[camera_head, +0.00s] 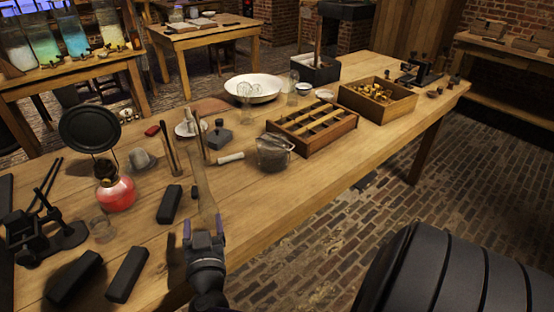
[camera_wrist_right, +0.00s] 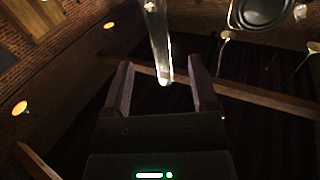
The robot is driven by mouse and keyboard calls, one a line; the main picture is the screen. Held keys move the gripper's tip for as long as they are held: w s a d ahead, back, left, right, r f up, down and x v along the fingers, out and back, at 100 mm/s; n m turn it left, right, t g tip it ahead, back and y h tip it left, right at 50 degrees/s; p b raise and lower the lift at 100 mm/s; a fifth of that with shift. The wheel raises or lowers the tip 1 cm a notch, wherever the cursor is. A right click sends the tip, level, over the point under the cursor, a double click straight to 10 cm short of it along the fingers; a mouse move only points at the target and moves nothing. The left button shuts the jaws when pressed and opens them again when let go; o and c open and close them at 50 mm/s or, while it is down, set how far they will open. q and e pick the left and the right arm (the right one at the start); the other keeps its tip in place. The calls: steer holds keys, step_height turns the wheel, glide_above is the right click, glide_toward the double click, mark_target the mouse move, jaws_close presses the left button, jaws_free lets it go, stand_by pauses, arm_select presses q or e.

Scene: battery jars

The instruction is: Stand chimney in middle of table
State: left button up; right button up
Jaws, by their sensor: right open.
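The chimney (camera_head: 203,190) looks like a tall, slim, clear glass tube near the table's front edge in the head view. It appears roughly upright, with a narrow upper part. My right gripper (camera_head: 203,226) is open, its two fingers pointing toward the lower end of the glass. In the right wrist view the chimney (camera_wrist_right: 158,40) comes down from the top, its end near the gap between the open fingers (camera_wrist_right: 164,82). I cannot tell whether they touch. The table (camera_head: 245,205) is wooden. My left gripper is out of view.
A lamp with red liquid (camera_head: 115,192) and black blocks (camera_head: 170,204) stand left of the chimney. A glass jar (camera_head: 273,153), a divided wooden tray (camera_head: 313,124) and a box of brass parts (camera_head: 378,98) stand to the right. Bare table lies right of the chimney.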

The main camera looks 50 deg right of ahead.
steer(key=a+r+n+t+y, duration=0.6)
steer(key=a+y, duration=0.2)
steer(key=y, duration=0.1)
steer(key=s+a+f+n+g+y, duration=0.1)
steer(key=s+f+g, duration=0.3)
steer(key=f, duration=0.6)
steer(key=s+a+f+n+g+y, duration=0.1)
steer(key=s+f+n+g+y, duration=0.15)
steer(key=s+f, duration=0.45)
steer(key=s+a+f+n+g+y, duration=0.15)
steer(key=f+g, duration=0.25)
steer(key=f, duration=0.8)
steer(key=s+d+f+g+h, duration=0.1)
steer(key=s+d+f+g, duration=0.1)
steer(key=s, duration=0.7)
steer(key=s+d+f+g+h, duration=0.1)
steer(key=s+f+g, duration=0.3)
steer(key=s, duration=0.5)
steer(key=s+d+f+g+h, duration=0.1)
steer(key=s+d+f+g, duration=0.2)
steer(key=s, duration=0.6)
step_height(320, 180, down, 2)
steer(key=shift+d, duration=0.3)
steer(key=shift+g, duration=0.25)
